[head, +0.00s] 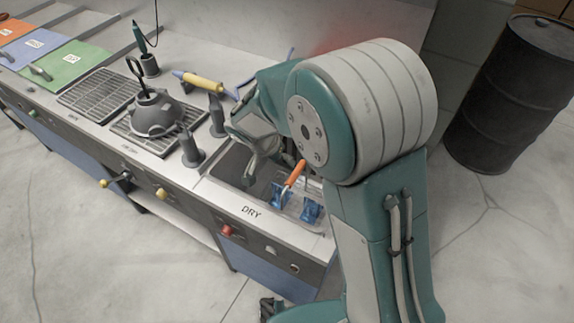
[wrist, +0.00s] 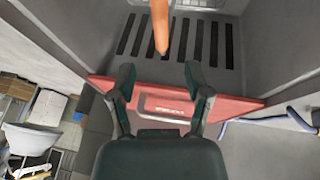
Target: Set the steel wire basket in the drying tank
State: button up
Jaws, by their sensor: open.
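The steel wire basket (head: 297,207) sits within the opening of the drying tank (head: 232,160), labelled DRY, towards its right end. Its orange handle (head: 293,175) sticks up at a tilt, and blue pieces (head: 311,211) show at the basket. My gripper (head: 252,180) is open and empty, above the tank and left of the handle. In the wrist view my gripper (wrist: 160,78) has its fingers apart, with the orange handle (wrist: 160,25) beyond the tips. Some wire mesh (wrist: 200,4) shows at the top edge. My arm hides the tank's back right part.
Left of the tank stand dark grey posts (head: 190,148) and a dark domed weight (head: 153,115) with a hook on a grate. A yellow-handled tool (head: 200,82) lies behind. A black barrel (head: 515,95) stands on the floor at right.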

jog(key=s+d+r+n+y, duration=0.1)
jog(key=s+d+r, duration=0.35)
jog(key=r, duration=0.25)
jog(key=s+d+r+n+y, duration=0.1)
jog(key=s+d+r, duration=0.35)
jog(key=r, duration=0.25)
jog(key=s+d+r+n+t+y, duration=0.1)
jog(key=s+r+n, duration=0.1)
jog(key=s, duration=0.4)
jog(key=s+d+r+n+t+y, duration=0.1)
jog(key=s+d+r+n+t, duration=0.1)
jog(key=s, duration=0.5)
jog(key=shift+d+r, duration=0.3)
jog(key=shift+r, duration=0.25)
